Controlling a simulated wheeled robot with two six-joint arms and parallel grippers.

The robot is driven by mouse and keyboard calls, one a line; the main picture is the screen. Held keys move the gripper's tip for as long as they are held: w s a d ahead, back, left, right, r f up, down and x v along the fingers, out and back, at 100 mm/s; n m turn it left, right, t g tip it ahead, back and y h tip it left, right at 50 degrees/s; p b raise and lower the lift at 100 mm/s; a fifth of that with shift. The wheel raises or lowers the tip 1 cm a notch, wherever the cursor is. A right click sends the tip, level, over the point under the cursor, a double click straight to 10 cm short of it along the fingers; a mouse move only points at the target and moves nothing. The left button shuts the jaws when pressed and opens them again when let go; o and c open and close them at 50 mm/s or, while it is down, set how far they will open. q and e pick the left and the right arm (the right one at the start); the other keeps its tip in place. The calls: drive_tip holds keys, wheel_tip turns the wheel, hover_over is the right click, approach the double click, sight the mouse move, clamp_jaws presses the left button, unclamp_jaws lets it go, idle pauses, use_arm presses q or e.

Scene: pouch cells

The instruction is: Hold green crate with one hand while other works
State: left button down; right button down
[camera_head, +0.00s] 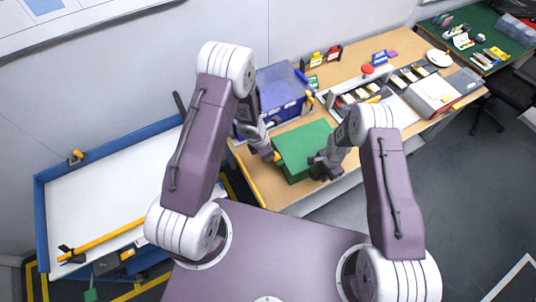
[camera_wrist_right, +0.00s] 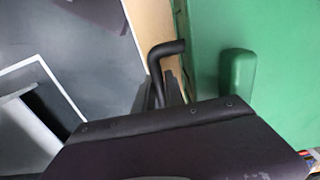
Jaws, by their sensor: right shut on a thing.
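The green crate (camera_head: 303,142) is on the near edge of the wooden table, its broad green face turned up toward the head camera. It also fills the right side of the right wrist view (camera_wrist_right: 285,50), with a raised green piece on it. My right gripper (camera_head: 323,163) is at the crate's right side, shut on it; its dark fingers (camera_wrist_right: 168,72) show against the crate's edge in the wrist view. My left gripper (camera_head: 271,153) is by the crate's left side, close to a small yellow thing (camera_head: 278,158). Its jaws are too small to read.
A blue bin (camera_head: 277,90) stands behind my left gripper. Grey trays with small packs (camera_head: 362,93) and a white-topped box (camera_head: 432,92) lie to the right. A blue-edged white table (camera_head: 105,190) is at left. Open floor (camera_head: 480,190) lies at right.

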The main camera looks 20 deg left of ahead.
use_arm(q)
drive_tip(key=shift+w+d, duration=0.7)
drive_tip(key=shift+d, duration=0.2)
drive_tip(key=s+a+r, duration=0.4)
drive_tip(key=a+r, duration=0.1)
drive_tip(key=r, duration=0.4)
drive_tip(key=shift+r, duration=0.35)
use_arm(e)
drive_tip(key=c, duration=1.3)
unclamp_jaws()
